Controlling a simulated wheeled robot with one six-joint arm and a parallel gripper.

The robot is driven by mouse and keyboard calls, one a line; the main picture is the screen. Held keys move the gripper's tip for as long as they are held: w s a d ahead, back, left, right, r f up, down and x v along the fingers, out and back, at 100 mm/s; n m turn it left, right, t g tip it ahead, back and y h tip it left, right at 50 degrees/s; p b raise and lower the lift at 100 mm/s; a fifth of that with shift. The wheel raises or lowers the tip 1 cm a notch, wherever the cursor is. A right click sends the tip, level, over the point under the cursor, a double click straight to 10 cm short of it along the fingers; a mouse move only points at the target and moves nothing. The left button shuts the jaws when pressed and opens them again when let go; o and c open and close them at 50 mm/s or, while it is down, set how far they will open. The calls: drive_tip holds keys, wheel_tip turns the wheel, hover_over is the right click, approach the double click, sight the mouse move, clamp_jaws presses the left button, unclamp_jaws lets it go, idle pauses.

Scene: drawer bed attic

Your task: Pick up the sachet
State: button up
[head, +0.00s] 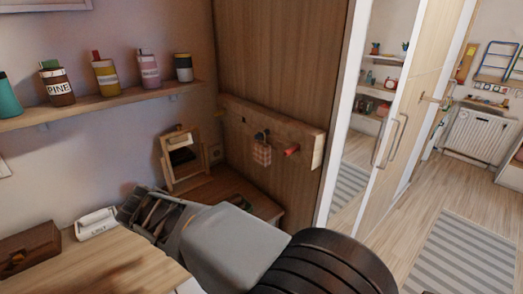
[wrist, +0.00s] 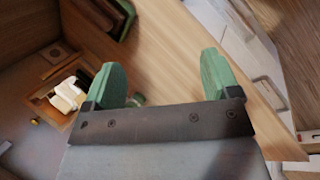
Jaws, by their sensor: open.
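A small checked pouch that looks like the sachet (head: 261,152) hangs from a peg on the wooden rail (head: 236,108) in the head view. My gripper (wrist: 162,80) is open and empty in the wrist view, with its two green fingers wide apart. In the head view my arm reaches left over the desk, its end well to the lower left of the pouch and apart from it. The fingertips are not clear there. I cannot make out the pouch in the wrist view.
A red peg (head: 291,150) sticks out right of the pouch. A wooden frame stand (head: 183,158), a white labelled box (head: 96,223) and a brown box (head: 28,250) are on the left. A shelf (head: 100,103) holds several bottles. Open floor (head: 400,215) lies to the right.

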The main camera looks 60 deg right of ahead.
drive_tip(key=shift+o, duration=1.1)
drive_tip(key=w+d+r+n+g+h, duration=0.1)
drive_tip(key=d+r+n+g+h, duration=0.1)
drive_tip(key=d, duration=0.7)
drive_tip(key=n+h, duration=0.1)
drive_tip(key=h, duration=0.1)
drive_tip(key=shift+d+r+n+g+h, duration=0.3)
drive_tip(key=shift+r+n+g, duration=0.1)
drive_tip(key=n+g+h, duration=0.3)
drive_tip(key=n+h, duration=0.2)
drive_tip(key=h, duration=0.1)
approach(257, 148)
drive_tip(key=shift+n+h, duration=0.3)
drive_tip(key=shift+h, duration=0.1)
drive_tip(key=x, duration=0.6)
drive_tip(key=shift+p+x, duration=0.85)
drive_tip(key=shift+x, duration=2.1)
drive_tip(key=shift+s+f, duration=0.15)
drive_tip(key=shift+a, duration=0.1)
drive_tip(key=c, duration=1)
